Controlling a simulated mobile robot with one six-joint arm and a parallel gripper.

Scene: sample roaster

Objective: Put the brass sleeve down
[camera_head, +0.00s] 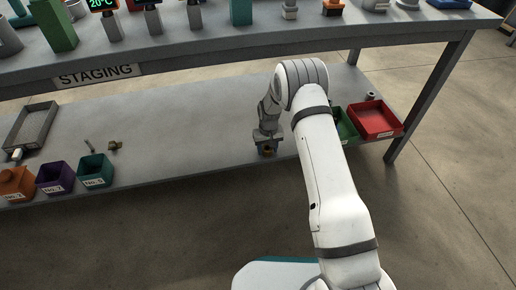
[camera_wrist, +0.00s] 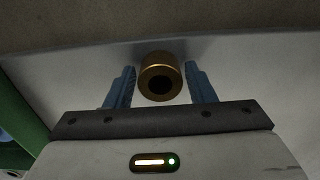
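The brass sleeve (camera_wrist: 160,77) is a short, dull gold cylinder with a dark bore facing the wrist camera. It sits between the two blue fingers of my gripper (camera_wrist: 160,88), with a narrow gap showing on each side, so the fingers look open around it. In the head view my gripper (camera_head: 267,148) points down at the front edge of the lower shelf (camera_head: 205,130), with a small brass-coloured spot at its tip. The sleeve appears to be on or just at the grey shelf surface; its contact with the shelf is hidden.
A red bin (camera_head: 375,120) and a partly hidden green bin (camera_head: 345,125) stand right of my arm. Orange (camera_head: 15,184), purple (camera_head: 54,178) and teal (camera_head: 95,171) bins stand left, near small brass parts (camera_head: 115,146) and a tray (camera_head: 32,127). The middle shelf is clear; the STAGING top overhangs it.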

